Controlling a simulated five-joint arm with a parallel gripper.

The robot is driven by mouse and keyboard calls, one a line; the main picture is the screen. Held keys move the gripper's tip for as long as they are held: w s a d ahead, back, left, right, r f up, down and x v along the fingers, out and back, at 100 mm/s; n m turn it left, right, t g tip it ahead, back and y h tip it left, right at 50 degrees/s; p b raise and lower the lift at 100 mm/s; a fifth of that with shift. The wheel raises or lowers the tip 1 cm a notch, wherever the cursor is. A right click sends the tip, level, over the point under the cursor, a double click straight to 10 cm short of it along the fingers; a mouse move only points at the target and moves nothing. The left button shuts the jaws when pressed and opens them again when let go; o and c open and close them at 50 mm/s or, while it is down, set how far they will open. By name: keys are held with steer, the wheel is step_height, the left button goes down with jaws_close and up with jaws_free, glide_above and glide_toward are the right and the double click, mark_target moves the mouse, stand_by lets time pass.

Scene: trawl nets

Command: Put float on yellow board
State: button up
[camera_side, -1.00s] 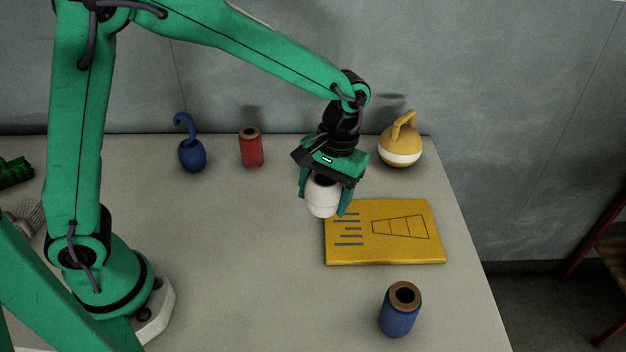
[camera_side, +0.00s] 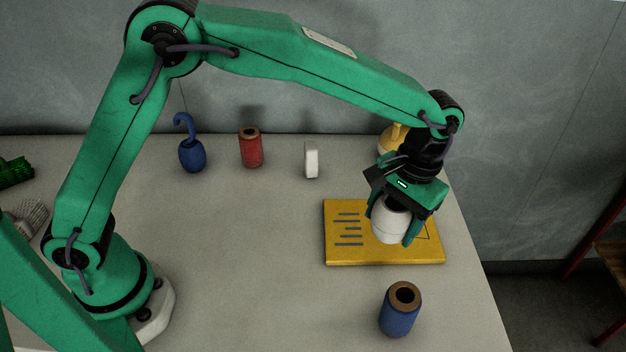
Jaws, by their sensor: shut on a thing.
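My gripper (camera_side: 396,222) is shut on a white float (camera_side: 391,223) with a dark hole in its top. The float hangs between the two green fingers, nearly upright, over the right half of the yellow board (camera_side: 346,252). I cannot tell whether its underside touches the board or is a little above it. The board lies flat on the table and has dark lines printed on its left half. The drawn shape on its right half is mostly hidden behind the gripper and float.
A blue spool (camera_side: 399,311) stands in front of the board. A blue hooked weight (camera_side: 191,153), a red spool (camera_side: 251,148) and a small white block (camera_side: 311,160) stand along the back. A yellow handled buoy (camera_side: 389,139) is partly hidden behind my gripper. The table's middle is clear.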

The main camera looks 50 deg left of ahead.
steer(key=w+a+f, duration=0.2)
steer(key=w, duration=0.1)
steer(key=w+a+f, duration=0.2)
steer(key=w, duration=0.1)
steer(key=w+a+f, duration=0.2)
steer(key=w, duration=0.1)
steer(key=shift+a+f, duration=0.35)
steer(key=shift+f, duration=2.05)
steer(key=shift+s, duration=0.1)
steer(key=o, duration=1)
steer(key=shift+f, duration=0.1)
step_height(320, 180, up, 12)
steer(key=w, duration=0.2)
steer(key=shift+d, duration=0.4)
